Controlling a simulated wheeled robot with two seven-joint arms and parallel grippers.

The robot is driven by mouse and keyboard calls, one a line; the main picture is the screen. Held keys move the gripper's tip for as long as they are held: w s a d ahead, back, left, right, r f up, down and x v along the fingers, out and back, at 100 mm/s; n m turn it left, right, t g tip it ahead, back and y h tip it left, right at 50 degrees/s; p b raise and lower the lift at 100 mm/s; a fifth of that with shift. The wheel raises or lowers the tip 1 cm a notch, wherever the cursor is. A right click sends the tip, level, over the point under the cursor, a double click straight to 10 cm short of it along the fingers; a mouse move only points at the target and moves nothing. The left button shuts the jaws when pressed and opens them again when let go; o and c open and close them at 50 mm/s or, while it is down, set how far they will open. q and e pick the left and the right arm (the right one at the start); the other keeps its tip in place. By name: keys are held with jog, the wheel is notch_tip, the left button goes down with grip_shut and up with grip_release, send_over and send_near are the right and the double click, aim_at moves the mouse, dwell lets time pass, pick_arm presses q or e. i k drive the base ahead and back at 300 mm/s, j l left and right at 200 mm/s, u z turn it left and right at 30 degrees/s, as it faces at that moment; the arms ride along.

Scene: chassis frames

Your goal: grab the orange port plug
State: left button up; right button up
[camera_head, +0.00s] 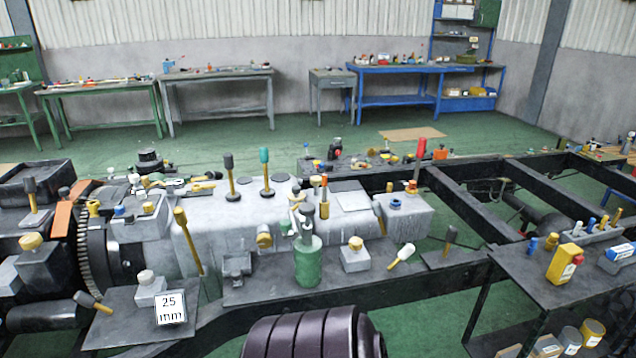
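I cannot single out the orange port plug for certain. A small orange piece (440,153) shows on the far side of the chassis, right of the red upright handle (421,148). A larger orange block (62,220) stands at the left beside the toothed ring (84,228). A slim orange-tinted piece (324,190) stands upright behind the green cylinder (308,262). These are too small or too partly covered to identify. Neither of my grippers is in view.
The grey gearbox housing (215,235) carries several upright levers and yellow-capped blocks. A plate at the front left has a "25 mm" sign (170,309). A dark ribbed form (315,335) fills the bottom centre.

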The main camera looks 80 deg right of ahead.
aim_at(411, 186)
jog(key=z, duration=3.35)
